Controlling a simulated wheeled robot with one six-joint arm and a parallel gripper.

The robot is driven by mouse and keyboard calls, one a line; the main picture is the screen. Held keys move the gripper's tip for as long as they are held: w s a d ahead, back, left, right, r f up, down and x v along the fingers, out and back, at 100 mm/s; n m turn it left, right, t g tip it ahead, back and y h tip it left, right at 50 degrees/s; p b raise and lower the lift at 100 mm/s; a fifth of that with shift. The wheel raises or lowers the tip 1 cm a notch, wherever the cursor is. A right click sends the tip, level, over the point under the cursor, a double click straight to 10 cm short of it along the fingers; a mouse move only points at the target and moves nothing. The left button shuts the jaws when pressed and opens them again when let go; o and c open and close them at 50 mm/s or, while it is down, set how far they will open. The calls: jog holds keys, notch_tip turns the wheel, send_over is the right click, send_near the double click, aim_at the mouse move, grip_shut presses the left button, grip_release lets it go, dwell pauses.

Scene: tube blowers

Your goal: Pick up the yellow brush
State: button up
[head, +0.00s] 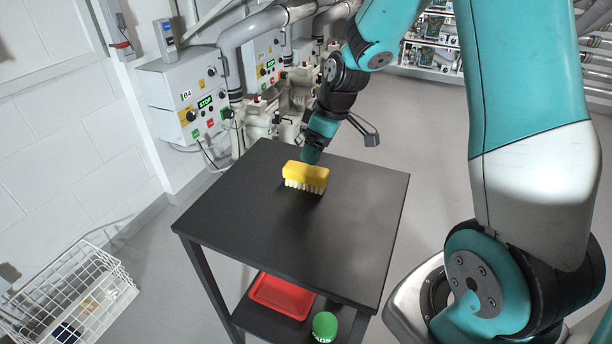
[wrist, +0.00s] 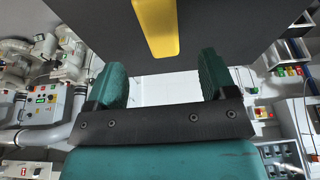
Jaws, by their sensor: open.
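The yellow brush (head: 306,174) with white bristles rests bristles down on the dark table top (head: 250,225), near its far edge. My gripper (head: 312,150) is just behind the brush's upper edge in the head view, and its fingertips are partly hidden there. In the wrist view the two teal fingers of my gripper (wrist: 162,75) are spread apart with nothing between them. The brush's yellow back (wrist: 158,25) shows ahead of the fingers, roughly centred on the gap. I cannot tell whether a finger touches the brush.
A lower shelf holds a red tray (head: 281,296) and a green round object (head: 325,325). A white wire basket (head: 75,290) stands on the floor at left. Control boxes (head: 190,95) and pipes stand behind the table. The table top around the brush is clear.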

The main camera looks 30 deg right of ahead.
aim_at(307, 168)
jog(key=x, duration=0.9)
jog(key=shift+a+p, duration=0.15)
jog(key=shift+p, duration=0.15)
jog(key=shift+w+f, duration=0.2)
jog(key=shift+f, duration=0.2)
jog(key=shift+f, duration=0.25)
jog(key=c, duration=1)
jog(key=shift+r, duration=0.1)
notch_tip(307, 168, up, 20)
jog(key=shift+r, duration=0.2)
